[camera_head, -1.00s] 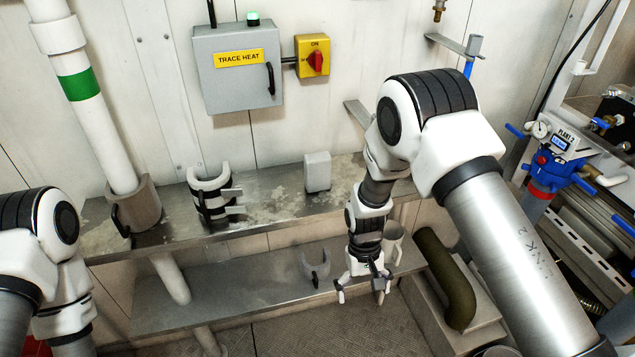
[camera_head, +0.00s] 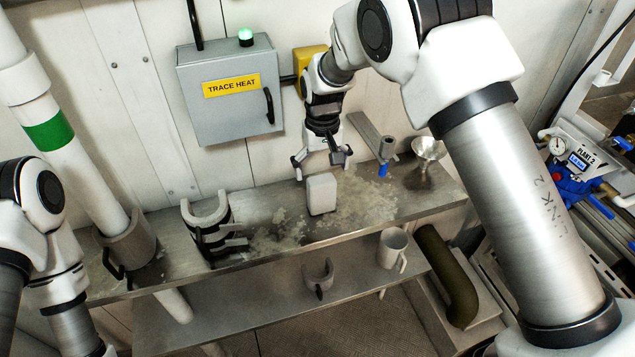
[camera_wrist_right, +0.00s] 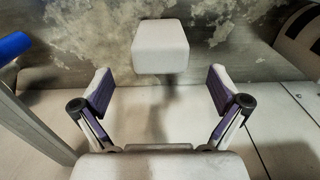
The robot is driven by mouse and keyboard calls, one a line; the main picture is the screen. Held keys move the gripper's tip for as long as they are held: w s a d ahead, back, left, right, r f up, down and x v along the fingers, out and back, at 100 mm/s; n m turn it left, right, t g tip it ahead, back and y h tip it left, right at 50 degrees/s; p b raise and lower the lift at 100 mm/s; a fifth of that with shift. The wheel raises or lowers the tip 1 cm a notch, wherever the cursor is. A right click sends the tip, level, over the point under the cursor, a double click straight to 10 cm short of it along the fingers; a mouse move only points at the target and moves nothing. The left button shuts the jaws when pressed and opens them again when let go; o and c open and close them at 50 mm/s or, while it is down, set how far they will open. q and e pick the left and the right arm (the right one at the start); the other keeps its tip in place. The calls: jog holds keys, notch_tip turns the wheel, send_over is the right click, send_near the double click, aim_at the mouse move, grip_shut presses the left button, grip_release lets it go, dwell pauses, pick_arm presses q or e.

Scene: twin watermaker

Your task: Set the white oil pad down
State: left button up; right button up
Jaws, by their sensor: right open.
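The white oil pad (camera_head: 321,194), a small pale block with rounded edges, stands upright on the upper metal shelf (camera_head: 262,258). My right gripper (camera_head: 320,166) is open and empty, just behind and above the pad. In the right wrist view the pad (camera_wrist_right: 160,47) lies ahead of the right gripper (camera_wrist_right: 162,92), centred between the spread fingers but beyond their tips. No contact with the pad shows. My left arm shows at the left edge, but its gripper is out of view.
A grey trace heat box (camera_head: 230,110) hangs behind. A mug (camera_head: 392,248) and a grey half-ring (camera_head: 318,274) are on the lower shelf.

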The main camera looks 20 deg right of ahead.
aim_at(322, 190)
notch_tip(322, 190, down, 7)
jog(key=p, duration=0.2)
jog(key=shift+w+r+p, duration=0.1)
jog(key=shift+p, duration=0.25)
jog(key=shift+f, duration=0.25)
jog(key=c, duration=1)
jog(key=shift+c, duration=0.6)
jog(key=shift+r, duration=0.1)
